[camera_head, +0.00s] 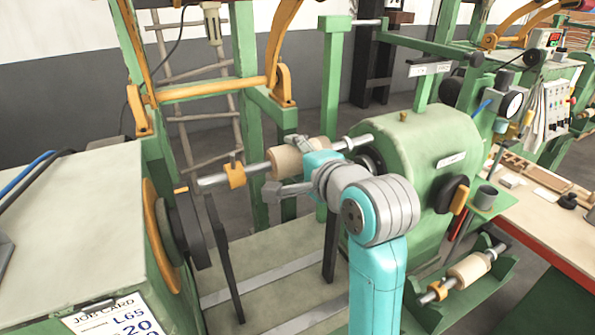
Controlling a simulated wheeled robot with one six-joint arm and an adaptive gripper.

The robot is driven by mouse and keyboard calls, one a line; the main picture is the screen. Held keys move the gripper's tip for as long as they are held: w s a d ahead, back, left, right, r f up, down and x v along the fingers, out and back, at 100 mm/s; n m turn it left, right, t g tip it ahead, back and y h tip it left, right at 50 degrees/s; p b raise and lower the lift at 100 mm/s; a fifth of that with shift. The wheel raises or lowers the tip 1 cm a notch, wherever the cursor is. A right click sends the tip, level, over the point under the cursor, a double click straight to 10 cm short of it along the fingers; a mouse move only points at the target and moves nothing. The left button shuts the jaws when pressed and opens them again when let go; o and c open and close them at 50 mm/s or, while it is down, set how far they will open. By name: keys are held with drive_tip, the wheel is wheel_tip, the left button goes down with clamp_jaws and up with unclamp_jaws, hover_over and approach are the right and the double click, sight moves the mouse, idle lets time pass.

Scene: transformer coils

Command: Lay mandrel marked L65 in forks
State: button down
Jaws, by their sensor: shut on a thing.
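My gripper (284,163) is shut on a mandrel, around its pale wooden middle block (290,158). The mandrel is a steel shaft with an orange collar (236,175) near its left end and a nut near its right end. It is held in the air, roughly level, above the bed between the left cabinet and the green headstock (425,160). Two dark uprights, which look like the forks, stand below: one at left (226,265), one at right (331,250). The mandrel appears above them, apart from them. No L65 mark is readable on it.
A second mandrel (468,270) lies in a green rack at lower right. A dark faceplate (185,230) stands by the left upright. An orange bar (212,90) crosses behind. A workbench (540,220) is at right.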

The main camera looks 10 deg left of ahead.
drive_tip(key=shift+f, duration=1.9)
